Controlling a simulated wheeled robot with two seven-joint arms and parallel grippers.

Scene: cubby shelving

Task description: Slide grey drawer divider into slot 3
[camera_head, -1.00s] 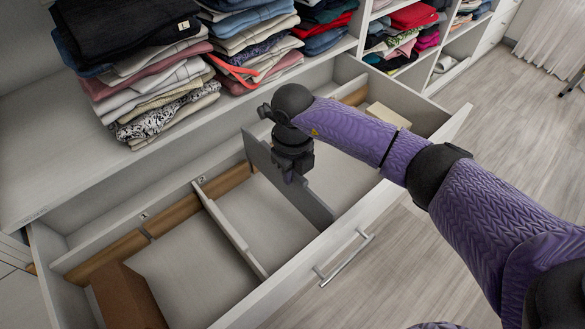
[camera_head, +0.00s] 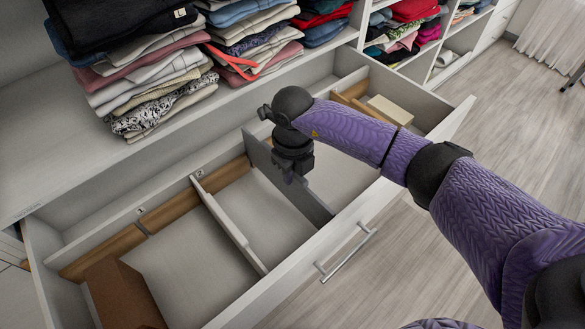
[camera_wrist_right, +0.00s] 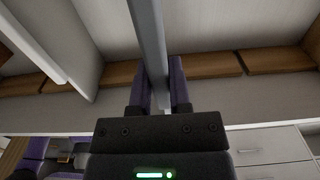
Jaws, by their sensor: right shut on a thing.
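The grey divider (camera_head: 318,205) stands upright, crossing the open drawer from back to front. My right gripper (camera_head: 289,177) is shut on its upper edge near the middle. In the right wrist view, the divider (camera_wrist_right: 150,40) runs between the two purple fingers (camera_wrist_right: 159,85). Its far end crosses in front of the wooden slotted rail (camera_wrist_right: 205,68); whether it sits in a slot there is hidden. The slot mark behind it is not visible. Slot marks 1 (camera_head: 140,211) and 2 (camera_head: 199,174) show on the drawer's back. My left gripper is not in view.
A white divider (camera_head: 228,220) stands at slot 2. A brown box (camera_head: 122,292) lies in the left compartment and a cream box (camera_head: 390,110) in the right one. The drawer front (camera_head: 300,275) has a metal handle (camera_head: 345,254). Folded clothes (camera_head: 165,95) overhang behind.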

